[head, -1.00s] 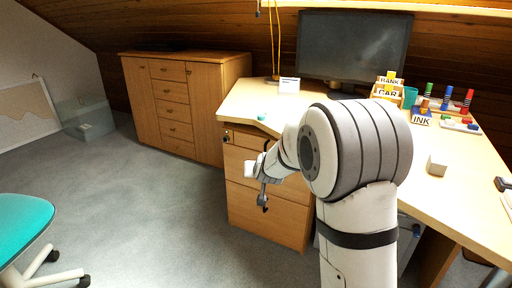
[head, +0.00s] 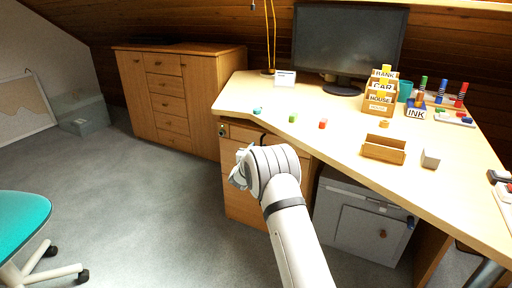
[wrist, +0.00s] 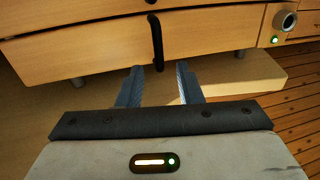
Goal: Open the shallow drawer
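The shallow drawer (head: 246,134) is the thin top front of the wooden drawer unit under the desk's left end; it looks shut. Its dark upright handle (head: 263,139) shows just above my arm. In the wrist view, the drawer front (wrist: 85,55) crosses the upper part, and the black handle (wrist: 156,42) stands upright on it. My gripper (wrist: 159,68) is open, one finger either side of the handle's lower end in the picture. I cannot tell whether the tips reach around it. In the head view, my arm's wrist hides the fingers.
A lock with a green light (wrist: 285,20) sits beside the drawer; it also shows in the head view (head: 221,130). The desk top (head: 340,125) above holds small coloured blocks, a wooden tray (head: 384,150) and a monitor (head: 350,45). A grey cabinet (head: 365,220) stands right. Floor is open left.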

